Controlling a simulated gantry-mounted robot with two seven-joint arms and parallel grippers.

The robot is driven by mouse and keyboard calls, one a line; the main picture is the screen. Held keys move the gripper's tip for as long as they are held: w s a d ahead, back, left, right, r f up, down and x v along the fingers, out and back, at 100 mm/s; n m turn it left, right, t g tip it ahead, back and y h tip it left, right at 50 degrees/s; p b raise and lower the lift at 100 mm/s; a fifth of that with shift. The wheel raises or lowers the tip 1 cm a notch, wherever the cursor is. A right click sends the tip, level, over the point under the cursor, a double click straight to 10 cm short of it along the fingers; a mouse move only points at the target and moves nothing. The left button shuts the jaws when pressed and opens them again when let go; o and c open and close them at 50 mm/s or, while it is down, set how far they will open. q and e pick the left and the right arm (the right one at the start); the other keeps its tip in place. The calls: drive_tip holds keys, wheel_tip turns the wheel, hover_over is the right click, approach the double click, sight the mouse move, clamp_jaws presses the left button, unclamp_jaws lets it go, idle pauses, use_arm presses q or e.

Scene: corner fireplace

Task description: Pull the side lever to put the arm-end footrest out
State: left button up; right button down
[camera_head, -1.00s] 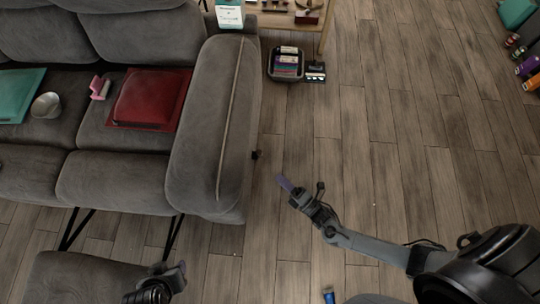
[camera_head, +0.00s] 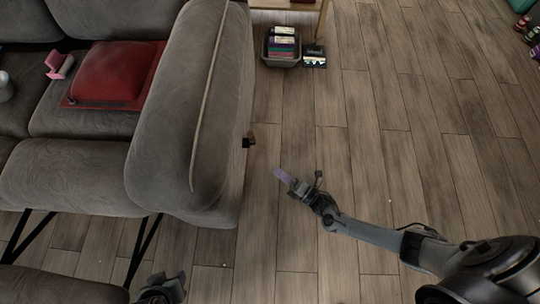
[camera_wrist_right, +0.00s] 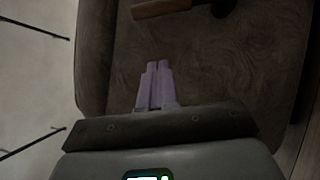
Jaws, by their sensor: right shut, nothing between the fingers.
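The side lever (camera_head: 248,141) is a small dark knob on the outer side of the grey sofa arm (camera_head: 185,120). In the right wrist view a brown bar (camera_wrist_right: 160,8) with a dark knob (camera_wrist_right: 222,7) shows at the top, likely the lever. My right gripper (camera_head: 281,175) is shut and empty, below and right of the lever, apart from it. Its pale purple fingers (camera_wrist_right: 155,84) are together in the wrist view. A grey footrest pad (camera_head: 60,285) stands out in front of the end seat, with black struts (camera_head: 138,250). My left gripper (camera_head: 174,287) shows partly at the bottom edge; its jaws are unclear.
A red cushion (camera_head: 115,72) and a pink object (camera_head: 60,65) lie on the sofa. A dark basket (camera_head: 282,47) stands on the floor by a wooden table (camera_head: 285,4). The wooden floor (camera_head: 380,150) right of the sofa is mostly clear.

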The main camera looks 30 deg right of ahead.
drive_tip(key=b, duration=0.4)
approach(252, 139)
drive_tip(key=w+a+f, duration=0.2)
drive_tip(key=w+a, duration=0.1)
drive_tip(key=a, duration=0.2)
drive_tip(key=shift+w+d+r+b, duration=0.2)
drive_tip(key=shift+w+d+b, duration=0.1)
drive_tip(key=shift+w, duration=0.2)
drive_tip(key=shift+w+d+r+b, duration=0.15)
drive_tip(key=shift+w+d+b, duration=0.15)
drive_tip(key=shift+w, duration=0.25)
drive_tip(key=shift+w+d+r+b, duration=0.2)
drive_tip(key=shift+w+b, duration=0.15)
drive_tip(key=shift+w, duration=0.15)
